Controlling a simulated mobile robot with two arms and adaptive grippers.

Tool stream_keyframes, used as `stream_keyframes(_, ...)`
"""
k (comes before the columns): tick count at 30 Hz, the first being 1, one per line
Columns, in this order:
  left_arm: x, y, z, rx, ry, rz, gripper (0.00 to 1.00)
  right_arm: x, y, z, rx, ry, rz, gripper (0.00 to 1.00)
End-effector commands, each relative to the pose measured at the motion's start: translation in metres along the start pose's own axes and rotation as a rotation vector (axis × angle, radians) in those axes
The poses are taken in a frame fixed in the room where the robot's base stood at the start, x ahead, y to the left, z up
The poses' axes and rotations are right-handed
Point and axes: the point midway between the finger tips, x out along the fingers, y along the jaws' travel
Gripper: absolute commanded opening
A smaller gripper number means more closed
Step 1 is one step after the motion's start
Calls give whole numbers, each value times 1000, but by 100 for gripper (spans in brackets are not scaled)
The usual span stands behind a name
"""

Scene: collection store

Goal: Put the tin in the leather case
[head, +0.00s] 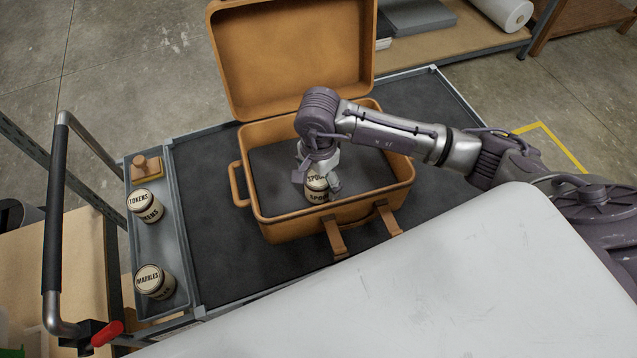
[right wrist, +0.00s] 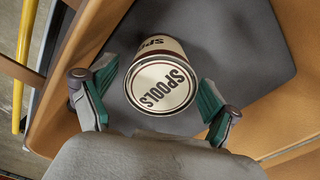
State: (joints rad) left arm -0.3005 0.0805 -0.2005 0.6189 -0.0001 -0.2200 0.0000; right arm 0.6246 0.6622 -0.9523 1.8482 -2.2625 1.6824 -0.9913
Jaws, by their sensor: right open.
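The leather case (head: 243,180) is tan and stands open on the cart, its lid (head: 292,55) tipped up at the back. A cream and dark tin labelled SPOOLS (head: 317,192) is inside the case, upright on the grey lining near the front wall. It also shows in the right wrist view (right wrist: 162,85). My right gripper (head: 318,180) reaches into the case from above, and its fingers are spread on either side of the tin. In the right wrist view the green finger pads (right wrist: 155,100) stand apart from it, with gaps visible. My left gripper is not in view.
A grey side tray (head: 177,240) at the left of the cart holds a TOKENS tin (head: 147,207), a MARBLES tin (head: 154,282) and a tan block with a knob (head: 146,169). The dark cart mat (head: 210,255) is clear around the case. The cart handle (head: 54,210) rises at left.

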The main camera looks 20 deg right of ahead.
Motion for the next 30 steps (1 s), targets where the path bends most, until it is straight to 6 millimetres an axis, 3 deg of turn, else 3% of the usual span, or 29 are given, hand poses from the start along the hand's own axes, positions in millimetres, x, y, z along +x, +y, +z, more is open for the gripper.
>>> stream_keyframes(9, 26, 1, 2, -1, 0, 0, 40, -66, -1, 0, -2, 1, -6, 88)
stream_keyframes(15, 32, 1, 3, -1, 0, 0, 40, -93, -1, 0, -2, 1, -3, 88)
stream_keyframes(30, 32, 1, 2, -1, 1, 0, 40, -100, 0, 0, -1, 0, 1, 88)
